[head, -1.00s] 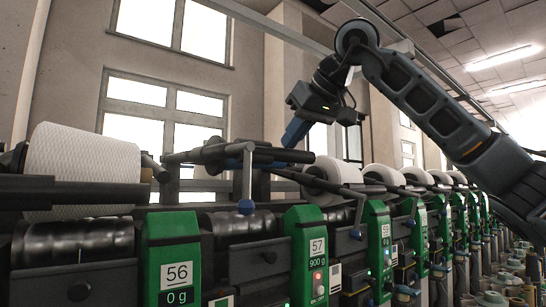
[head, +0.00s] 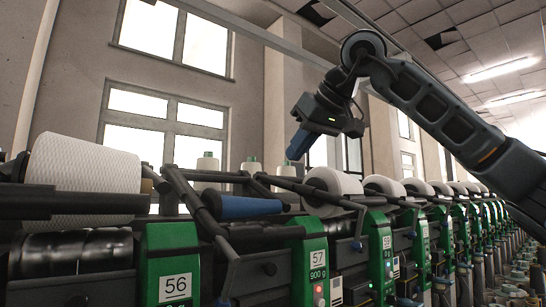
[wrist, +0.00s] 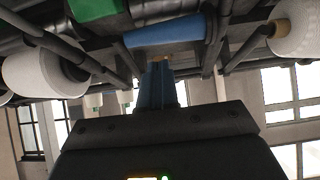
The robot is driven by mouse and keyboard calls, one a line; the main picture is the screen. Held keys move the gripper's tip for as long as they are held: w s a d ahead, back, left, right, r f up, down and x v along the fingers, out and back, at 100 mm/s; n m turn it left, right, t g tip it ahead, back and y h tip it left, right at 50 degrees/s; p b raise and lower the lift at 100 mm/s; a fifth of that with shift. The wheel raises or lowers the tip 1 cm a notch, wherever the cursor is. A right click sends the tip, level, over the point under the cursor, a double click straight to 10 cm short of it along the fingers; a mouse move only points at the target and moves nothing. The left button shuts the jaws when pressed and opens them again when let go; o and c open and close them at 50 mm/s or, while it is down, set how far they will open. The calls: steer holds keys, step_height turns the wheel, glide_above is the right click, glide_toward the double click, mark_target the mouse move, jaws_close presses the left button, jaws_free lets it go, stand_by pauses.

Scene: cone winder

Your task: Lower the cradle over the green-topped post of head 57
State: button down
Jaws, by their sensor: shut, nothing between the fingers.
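The green-topped post of head 57 (head: 307,262) stands in the machine row, with its number plate and a lit red button. The cradle (head: 192,205) of that head slopes down toward the front, just left of the post. An empty blue tube (head: 248,207) lies between its arms, and also shows in the wrist view (wrist: 165,34). Whether the tube touches the drum below is hidden. My gripper (head: 292,156) is shut and empty, above and behind the cradle. In the wrist view its blue fingers (wrist: 160,66) point toward the tube, apparently apart from it.
Head 56 (head: 170,262) with a large white cone (head: 82,170) is at left. More green heads and white cones (head: 334,182) recede to the right. White spools (head: 207,168) stand behind the cradle. Open air surrounds my gripper before the windows.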

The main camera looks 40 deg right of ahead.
steer(key=s+r, duration=0.1)
steer(key=r+p, duration=0.1)
steer(key=r, duration=0.1)
steer(key=s+r+p, duration=0.1)
steer(key=shift+s+r, duration=0.2)
steer(key=shift+s, duration=0.1)
stand_by(0.5)
